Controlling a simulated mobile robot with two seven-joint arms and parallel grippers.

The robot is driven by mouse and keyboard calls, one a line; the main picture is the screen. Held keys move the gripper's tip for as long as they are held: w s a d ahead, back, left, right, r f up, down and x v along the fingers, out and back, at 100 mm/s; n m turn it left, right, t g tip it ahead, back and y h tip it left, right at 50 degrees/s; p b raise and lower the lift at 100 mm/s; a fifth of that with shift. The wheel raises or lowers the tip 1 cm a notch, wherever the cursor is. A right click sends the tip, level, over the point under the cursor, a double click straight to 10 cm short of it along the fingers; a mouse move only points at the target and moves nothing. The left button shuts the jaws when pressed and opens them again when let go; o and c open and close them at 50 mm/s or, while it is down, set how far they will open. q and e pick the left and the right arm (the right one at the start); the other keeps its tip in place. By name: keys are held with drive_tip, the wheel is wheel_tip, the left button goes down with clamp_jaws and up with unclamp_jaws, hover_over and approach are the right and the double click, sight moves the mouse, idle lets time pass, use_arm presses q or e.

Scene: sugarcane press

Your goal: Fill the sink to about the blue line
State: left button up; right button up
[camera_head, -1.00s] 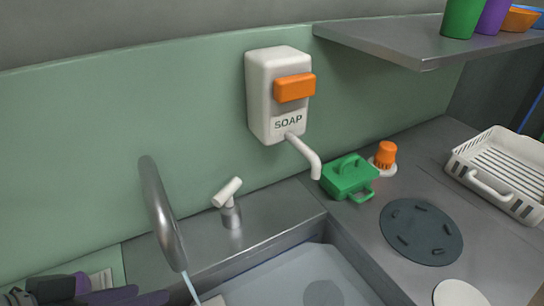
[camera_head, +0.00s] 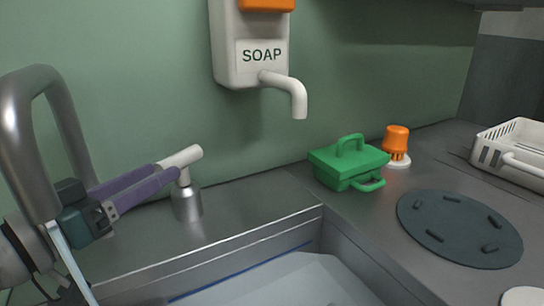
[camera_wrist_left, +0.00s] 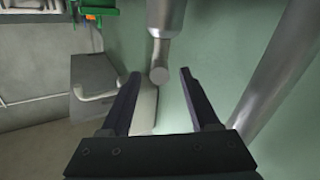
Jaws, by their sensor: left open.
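The white tap lever (camera_head: 184,157) stands on its metal base beside the curved metal faucet (camera_head: 50,120). A pale water stream (camera_head: 65,255) runs down from the faucet's mouth. My left gripper (camera_head: 167,169) is open, with its purple fingertips at the lever. In the left wrist view the lever's round end (camera_wrist_left: 159,75) lies between the spread fingers; contact is not clear. The blue line (camera_head: 245,268) shows on the sink's far wall (camera_head: 270,250), just above a pale surface in the sink (camera_head: 295,282). The near part of the sink is out of frame. My right gripper is not in view.
A white soap dispenser (camera_head: 250,45) hangs above the counter. To the right are a green box (camera_head: 347,165), an orange-topped item (camera_head: 396,145), a dark round mat (camera_head: 458,229) and a white rack (camera_head: 512,150).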

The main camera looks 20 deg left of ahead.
sight(190, 155)
use_arm(q)
drive_tip(key=w, duration=0.2)
drive_tip(key=w+d+b, duration=0.1)
drive_tip(key=w, duration=0.2)
drive_tip(key=w+b, duration=0.1)
drive_tip(key=w, duration=0.2)
drive_tip(key=shift+d, duration=0.2)
drive_tip(key=shift+c, duration=0.4)
clamp_jaws()
